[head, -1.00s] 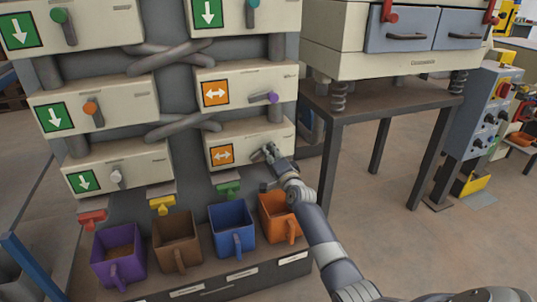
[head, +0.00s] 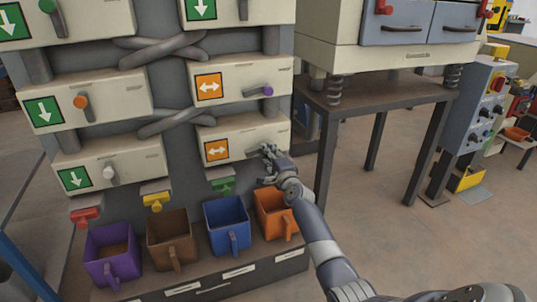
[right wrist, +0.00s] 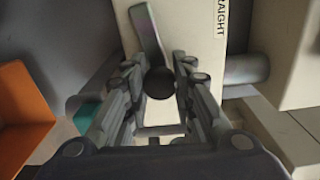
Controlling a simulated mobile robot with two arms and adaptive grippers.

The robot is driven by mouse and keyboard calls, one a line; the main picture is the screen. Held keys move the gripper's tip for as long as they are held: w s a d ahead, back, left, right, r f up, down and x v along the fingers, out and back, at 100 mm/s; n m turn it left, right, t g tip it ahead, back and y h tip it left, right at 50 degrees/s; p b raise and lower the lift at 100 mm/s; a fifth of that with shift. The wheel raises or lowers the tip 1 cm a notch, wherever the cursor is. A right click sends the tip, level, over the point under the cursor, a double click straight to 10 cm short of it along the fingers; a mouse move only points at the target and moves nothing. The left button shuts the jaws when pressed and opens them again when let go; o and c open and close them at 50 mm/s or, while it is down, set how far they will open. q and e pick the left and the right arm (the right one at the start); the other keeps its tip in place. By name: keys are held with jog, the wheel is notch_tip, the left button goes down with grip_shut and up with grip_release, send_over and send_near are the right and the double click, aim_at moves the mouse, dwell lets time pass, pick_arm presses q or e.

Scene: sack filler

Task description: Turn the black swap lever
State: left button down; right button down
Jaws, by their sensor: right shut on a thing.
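The black swap lever sits on the lower right cream box (head: 228,132), which bears an orange sign (head: 217,150) with a white two-way arrow. In the right wrist view the lever shows as a grey bar (right wrist: 147,35) with a round black knob (right wrist: 159,82). My right gripper (head: 268,153) is at the right part of this box's front. Its fingers stand on both sides of the black knob in the wrist view, and it is shut on it. In the head view the gripper hides most of the lever; its grey bar points left. My left gripper is not in view.
Above is a similar box with a purple-knobbed lever (head: 268,90). Below stand purple (head: 113,270), brown (head: 172,255), blue (head: 228,238) and orange (head: 272,228) bins under coloured spouts. A table-like frame (head: 400,97) stands to the right, with open floor below it.

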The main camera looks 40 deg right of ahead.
jog(key=shift+d+r, duration=0.1)
jog(key=shift+r, duration=0.25)
jog(key=c, duration=1.3)
grip_release()
jog(key=shift+w+f, duration=0.1)
jog(key=shift+f, duration=0.15)
jog(key=v, duration=1.2)
